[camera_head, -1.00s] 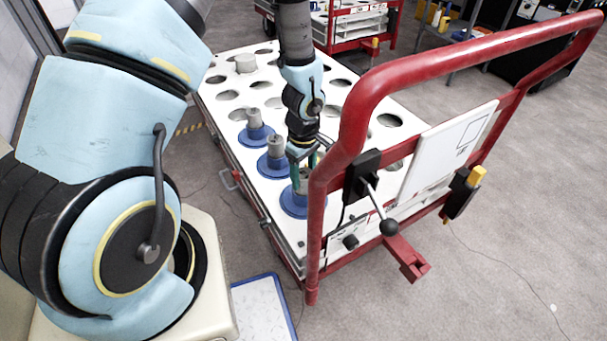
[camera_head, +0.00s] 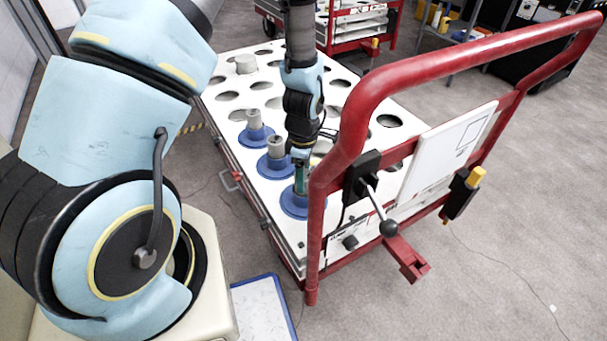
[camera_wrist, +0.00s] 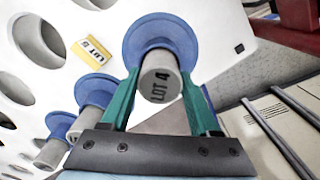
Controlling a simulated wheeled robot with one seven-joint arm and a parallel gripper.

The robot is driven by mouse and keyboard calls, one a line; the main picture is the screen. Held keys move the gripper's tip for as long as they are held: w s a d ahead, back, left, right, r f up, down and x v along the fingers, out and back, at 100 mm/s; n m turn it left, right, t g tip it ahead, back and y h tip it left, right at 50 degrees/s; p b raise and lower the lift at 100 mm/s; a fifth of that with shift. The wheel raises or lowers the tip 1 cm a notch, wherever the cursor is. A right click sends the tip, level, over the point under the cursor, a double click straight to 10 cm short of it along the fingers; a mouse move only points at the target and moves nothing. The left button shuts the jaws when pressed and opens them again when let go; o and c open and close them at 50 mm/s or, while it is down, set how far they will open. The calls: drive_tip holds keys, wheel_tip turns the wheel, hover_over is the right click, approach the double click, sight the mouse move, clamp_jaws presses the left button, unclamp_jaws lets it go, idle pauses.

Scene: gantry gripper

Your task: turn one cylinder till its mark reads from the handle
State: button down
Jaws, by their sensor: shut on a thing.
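My gripper (camera_head: 300,184) points down at the nearest blue-flanged cylinder on the white cart top. In the wrist view its green fingers (camera_wrist: 158,92) are shut on the sides of that grey cylinder (camera_wrist: 160,85), which stands in a round blue flange (camera_wrist: 148,32). The cart's red handle (camera_head: 440,70) arches at the near right end.
Two more blue-flanged cylinders (camera_head: 275,160) (camera_head: 254,128) stand in a row behind the held one. The cart top (camera_head: 222,83) has several empty round holes. A yellow-and-white lot label (camera_wrist: 90,50) lies by the row. A handle post rises close to my gripper.

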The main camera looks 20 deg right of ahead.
idle(0.3)
drive_tip(key=shift+n+p, duration=0.4)
drive_tip(key=shift+n, duration=1.2)
drive_tip(key=shift+r+n+p, duration=0.1)
drive_tip(key=shift+n+p, duration=0.35)
drive_tip(key=shift+n, duration=1.05)
drive_tip(key=shift+n+p, duration=0.85)
drive_tip(key=shift+n, duration=0.65)
drive_tip(key=shift+c, duration=0.2)
unclamp_jaws()
